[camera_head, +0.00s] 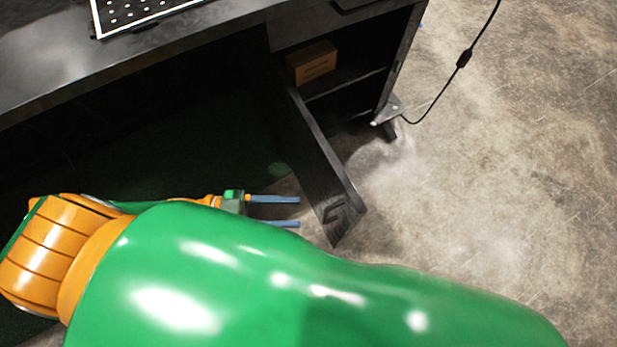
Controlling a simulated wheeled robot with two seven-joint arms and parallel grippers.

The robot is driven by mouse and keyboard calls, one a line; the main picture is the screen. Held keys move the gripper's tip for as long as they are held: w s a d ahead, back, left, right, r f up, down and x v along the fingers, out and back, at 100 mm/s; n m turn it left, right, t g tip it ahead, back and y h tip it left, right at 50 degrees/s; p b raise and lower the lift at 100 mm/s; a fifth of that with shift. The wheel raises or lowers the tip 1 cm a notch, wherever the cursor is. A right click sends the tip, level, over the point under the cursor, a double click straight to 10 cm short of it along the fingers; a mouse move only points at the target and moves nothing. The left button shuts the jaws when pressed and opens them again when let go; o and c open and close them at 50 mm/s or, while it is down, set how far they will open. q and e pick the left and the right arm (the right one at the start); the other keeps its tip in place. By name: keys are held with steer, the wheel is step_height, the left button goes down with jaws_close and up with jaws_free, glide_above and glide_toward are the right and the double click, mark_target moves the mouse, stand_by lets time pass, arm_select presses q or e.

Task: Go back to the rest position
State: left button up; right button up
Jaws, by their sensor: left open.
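My left gripper (274,211) shows below the desk's front, its two blue fingers apart and pointing right, with nothing between them. Its fingertips are close to the left side of an open dark cabinet door (325,175); I cannot tell whether they touch it. My green and orange arm fills the bottom of the view and hides part of the floor. My right gripper is not in view.
A dark desk (150,50) spans the top left, with a white-edged panel (135,12) on it. A small brown box (312,62) sits inside the open cabinet. A black cable (440,93) hangs at the right. The concrete floor (520,170) there is clear.

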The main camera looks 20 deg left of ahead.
arm_select(q)
steer(key=shift+s+a, duration=0.1)
steer(key=shift+a, duration=0.3)
